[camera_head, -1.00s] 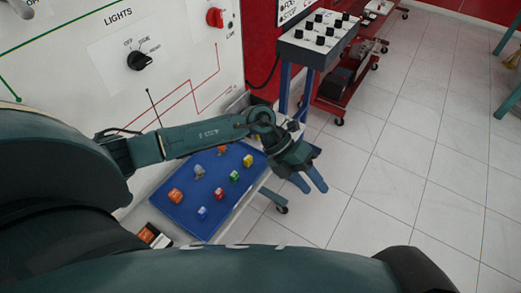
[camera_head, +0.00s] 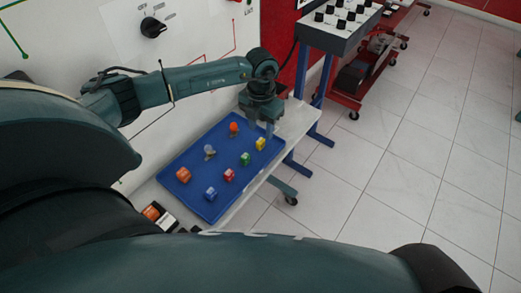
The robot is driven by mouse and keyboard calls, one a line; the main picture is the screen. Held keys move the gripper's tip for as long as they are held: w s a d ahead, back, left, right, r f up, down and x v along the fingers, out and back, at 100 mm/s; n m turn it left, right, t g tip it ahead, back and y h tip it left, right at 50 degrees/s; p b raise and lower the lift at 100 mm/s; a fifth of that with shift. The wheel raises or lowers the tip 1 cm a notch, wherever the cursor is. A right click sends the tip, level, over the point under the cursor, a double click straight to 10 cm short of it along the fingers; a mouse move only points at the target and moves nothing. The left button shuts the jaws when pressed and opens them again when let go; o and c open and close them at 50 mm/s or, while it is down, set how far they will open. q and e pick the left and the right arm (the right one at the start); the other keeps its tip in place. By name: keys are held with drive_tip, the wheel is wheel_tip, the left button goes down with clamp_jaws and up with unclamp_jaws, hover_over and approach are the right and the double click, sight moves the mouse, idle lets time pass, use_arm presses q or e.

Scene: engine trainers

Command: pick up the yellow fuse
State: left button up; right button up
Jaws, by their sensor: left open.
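The small yellow fuse (camera_head: 261,143) lies on the blue tray (camera_head: 194,203), near its far right corner. My left gripper (camera_head: 262,131) points down just above and behind the yellow fuse, with its fingers apart and nothing between them. I cannot tell whether a finger touches the fuse. My right gripper is not in view.
The tray also holds a green fuse (camera_head: 245,159), a red fuse (camera_head: 228,174), a blue fuse (camera_head: 211,193), orange pieces (camera_head: 183,175) and a grey piece (camera_head: 209,150). A white panel (camera_head: 215,30) stands behind. A control box (camera_head: 335,35) stands at the back right.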

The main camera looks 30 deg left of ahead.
sight(259, 142)
use_arm(q)
drive_tip(key=shift+f, duration=0.55)
drive_tip(key=f+b, duration=0.2)
drive_tip(key=f, duration=0.1)
drive_tip(key=f+b, duration=0.2)
drive_tip(key=shift+a, duration=0.3)
drive_tip(key=shift+r, duration=0.2)
drive_tip(key=shift+c, duration=0.4)
drive_tip(key=c, duration=0.5)
clamp_jaws()
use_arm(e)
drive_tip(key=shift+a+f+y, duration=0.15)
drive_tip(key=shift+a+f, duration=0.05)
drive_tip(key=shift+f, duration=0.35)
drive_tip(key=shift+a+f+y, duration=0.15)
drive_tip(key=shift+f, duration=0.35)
